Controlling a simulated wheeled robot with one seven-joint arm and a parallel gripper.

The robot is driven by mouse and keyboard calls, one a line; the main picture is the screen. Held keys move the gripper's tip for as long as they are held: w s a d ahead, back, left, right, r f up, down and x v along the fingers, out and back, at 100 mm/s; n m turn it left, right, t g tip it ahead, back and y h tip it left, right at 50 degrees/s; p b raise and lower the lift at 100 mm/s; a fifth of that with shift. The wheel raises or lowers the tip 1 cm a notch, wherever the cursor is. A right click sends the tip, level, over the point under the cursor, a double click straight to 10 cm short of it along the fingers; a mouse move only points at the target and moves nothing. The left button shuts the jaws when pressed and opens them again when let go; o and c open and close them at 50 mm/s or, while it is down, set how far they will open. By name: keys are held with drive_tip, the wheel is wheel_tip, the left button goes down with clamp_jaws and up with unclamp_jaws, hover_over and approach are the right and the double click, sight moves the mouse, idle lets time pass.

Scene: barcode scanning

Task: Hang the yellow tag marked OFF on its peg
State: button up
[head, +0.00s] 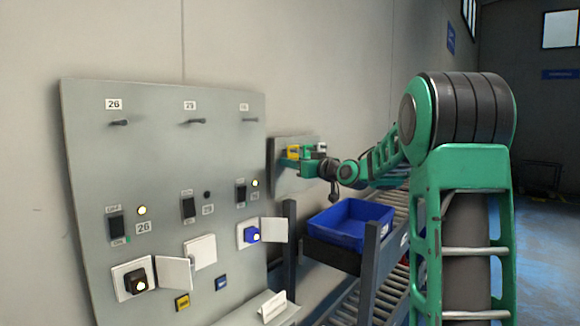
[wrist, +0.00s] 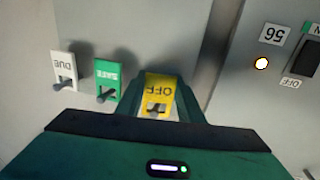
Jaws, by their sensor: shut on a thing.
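The yellow tag marked OFF (wrist: 160,88) is between the two fingers of my gripper (wrist: 158,98) in the wrist view, its letters upside down. A dark peg (wrist: 155,110) shows at the tag's lower end in that picture; I cannot tell how far the tag sits on it. In the head view my gripper (head: 293,163) is at the small grey board (head: 290,182) on the wall, with the yellow tag (head: 293,152) showing as a small patch. The large panel has three bare pegs, left (head: 120,122), middle (head: 197,121) and right (head: 250,120), under number labels.
A green SAFE tag (wrist: 107,78) and a white DUE tag (wrist: 64,68) hang on pegs beside the yellow one. The large grey panel (head: 160,150) carries switches, lamps and open socket covers. A blue bin (head: 345,228) stands on a rack below my arm.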

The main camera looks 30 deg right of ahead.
drive_tip(key=shift+a+f, duration=0.15)
drive_tip(key=o, duration=1.2)
drive_tip(key=shift+f, duration=0.1)
drive_tip(key=shift+c, duration=0.2)
drive_tip(key=shift+a, duration=0.1)
drive_tip(key=shift+w+a, duration=0.1)
drive_tip(key=shift+a, duration=0.05)
drive_tip(key=s+d, duration=0.4)
drive_tip(key=s, duration=0.5)
drive_tip(key=shift+s, duration=0.2)
idle(0.3)
